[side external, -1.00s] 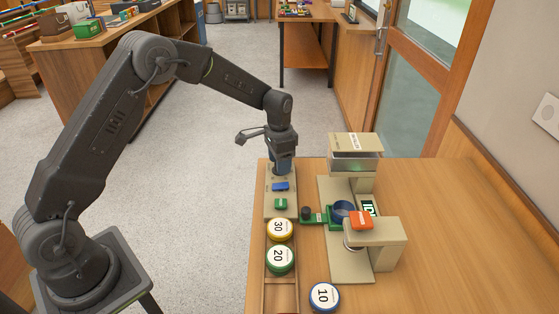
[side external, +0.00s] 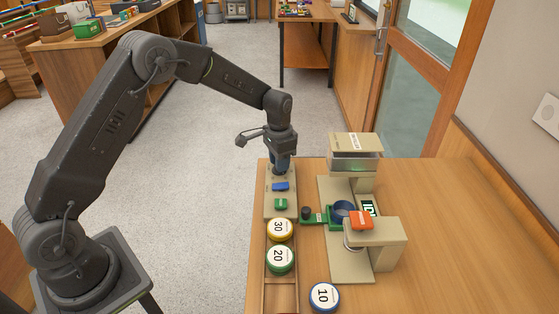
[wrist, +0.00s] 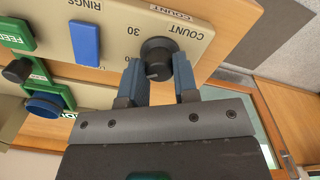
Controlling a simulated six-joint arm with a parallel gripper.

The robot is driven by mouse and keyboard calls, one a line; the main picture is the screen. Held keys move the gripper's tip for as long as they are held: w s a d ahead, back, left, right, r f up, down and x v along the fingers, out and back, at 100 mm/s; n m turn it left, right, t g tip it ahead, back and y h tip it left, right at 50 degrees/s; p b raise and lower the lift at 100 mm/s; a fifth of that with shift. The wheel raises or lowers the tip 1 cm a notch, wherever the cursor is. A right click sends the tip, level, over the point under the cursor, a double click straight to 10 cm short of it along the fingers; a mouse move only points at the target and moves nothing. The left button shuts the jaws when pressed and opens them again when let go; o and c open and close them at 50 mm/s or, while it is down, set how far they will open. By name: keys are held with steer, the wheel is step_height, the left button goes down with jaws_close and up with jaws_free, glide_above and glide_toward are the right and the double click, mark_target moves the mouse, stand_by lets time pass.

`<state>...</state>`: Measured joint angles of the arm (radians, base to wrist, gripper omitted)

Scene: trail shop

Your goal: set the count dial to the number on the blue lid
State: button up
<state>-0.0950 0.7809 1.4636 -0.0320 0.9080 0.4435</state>
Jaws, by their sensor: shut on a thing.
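The count dial (wrist: 157,47) is a dark round knob on a beige panel (wrist: 210,22), under the word COUNT, which reads upside down in the wrist view. A small pale mark shows on the knob's near edge. My gripper (wrist: 159,72) is shut on the knob, one blue-grey finger on each side. In the side view my gripper (side external: 280,164) is at the panel's far end and hides the dial. The blue lid (side external: 324,296) lies on the table at the front and reads 10.
A yellow lid (side external: 280,229) marked 30 and a green lid (side external: 281,259) marked 20 sit in a wooden rack. A blue switch (side external: 280,187) and green button (side external: 281,204) are on the panel. A beige machine (side external: 375,236) stands to the right.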

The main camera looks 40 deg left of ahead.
steer(key=n, duration=1)
steer(key=shift+n, duration=0.3)
stand_by(0.5)
steer(key=o, duration=0.9)
steer(key=shift+o, duration=0.2)
step_height(320, 180, up, 14)
steer(key=shift+s+a, duration=0.15)
steer(key=shift+a, duration=0.05)
